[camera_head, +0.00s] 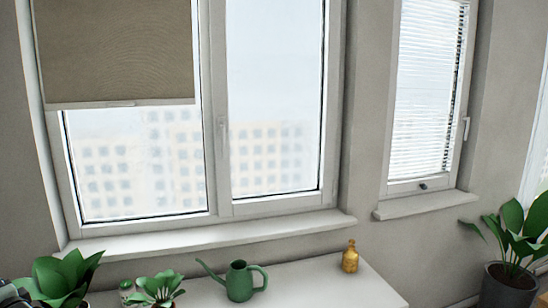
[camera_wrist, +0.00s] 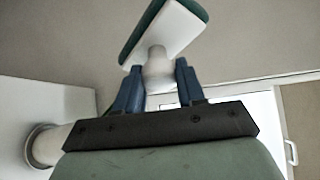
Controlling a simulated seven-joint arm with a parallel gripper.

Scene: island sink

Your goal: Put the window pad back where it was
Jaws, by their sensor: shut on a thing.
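The window pad (camera_wrist: 168,30) shows at the top of the wrist view. It has a flat white head with a dark green layer along its edge, tilted in the picture, and a white neck below. My gripper (camera_wrist: 160,80) has its two blue fingers on either side of the neck and is shut on it. The pad's lower part is hidden behind the dark gripper body. The pad appears clear of any surface. I cannot make out the pad or my gripper in the head view.
In the head view a white counter (camera_head: 310,285) stands below a large window (camera_head: 275,100). On it are a green watering can (camera_head: 240,282), an amber bottle (camera_head: 350,258) and green plants (camera_head: 65,278). A potted plant (camera_head: 510,270) stands at right. Counter between can and bottle is clear.

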